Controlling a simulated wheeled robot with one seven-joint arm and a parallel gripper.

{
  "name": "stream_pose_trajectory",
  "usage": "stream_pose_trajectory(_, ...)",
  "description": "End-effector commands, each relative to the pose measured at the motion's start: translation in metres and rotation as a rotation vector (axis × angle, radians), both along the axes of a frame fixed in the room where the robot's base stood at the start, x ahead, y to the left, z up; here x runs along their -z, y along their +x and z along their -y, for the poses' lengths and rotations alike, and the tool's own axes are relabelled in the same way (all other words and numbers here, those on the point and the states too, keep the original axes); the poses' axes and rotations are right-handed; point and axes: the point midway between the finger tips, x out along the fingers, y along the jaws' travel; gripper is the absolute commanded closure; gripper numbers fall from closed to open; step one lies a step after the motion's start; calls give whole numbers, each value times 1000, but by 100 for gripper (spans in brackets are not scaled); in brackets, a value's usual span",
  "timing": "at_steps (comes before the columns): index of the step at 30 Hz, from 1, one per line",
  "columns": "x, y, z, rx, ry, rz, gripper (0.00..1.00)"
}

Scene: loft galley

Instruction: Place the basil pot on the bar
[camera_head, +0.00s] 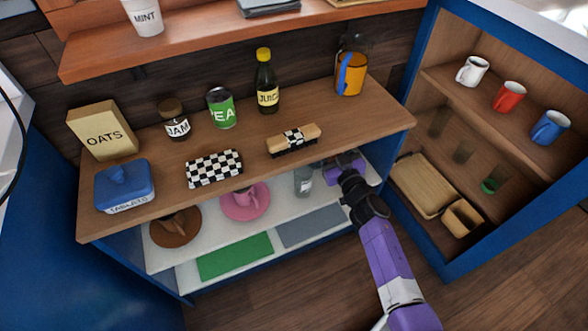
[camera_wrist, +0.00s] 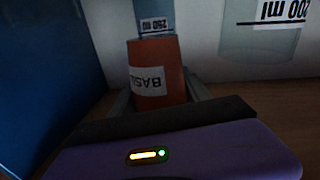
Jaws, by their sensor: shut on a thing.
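The basil pot (camera_wrist: 152,82) is an orange-brown pot with a white label, seen upside down in the wrist view. My gripper (camera_wrist: 157,92) is shut on it, with grey fingers along both its sides. In the head view my gripper (camera_head: 342,162) reaches into the right end of the open lower shelf, just below the wooden counter top (camera_head: 235,145). The pot is hidden in the head view. No surface is marked as the bar; the wooden counter top and a wooden shelf above it (camera_head: 215,36) are both in view.
A grey labelled beaker (camera_head: 303,181) stands just left of my gripper; a 250 ml vessel (camera_wrist: 156,22) is behind the pot.

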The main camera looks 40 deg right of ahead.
Motion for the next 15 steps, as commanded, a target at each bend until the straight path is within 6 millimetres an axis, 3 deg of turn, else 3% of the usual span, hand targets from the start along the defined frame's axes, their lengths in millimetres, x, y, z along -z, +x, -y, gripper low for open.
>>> stream_pose_trajectory(15, 63, 0, 1, 1, 0, 1, 98)
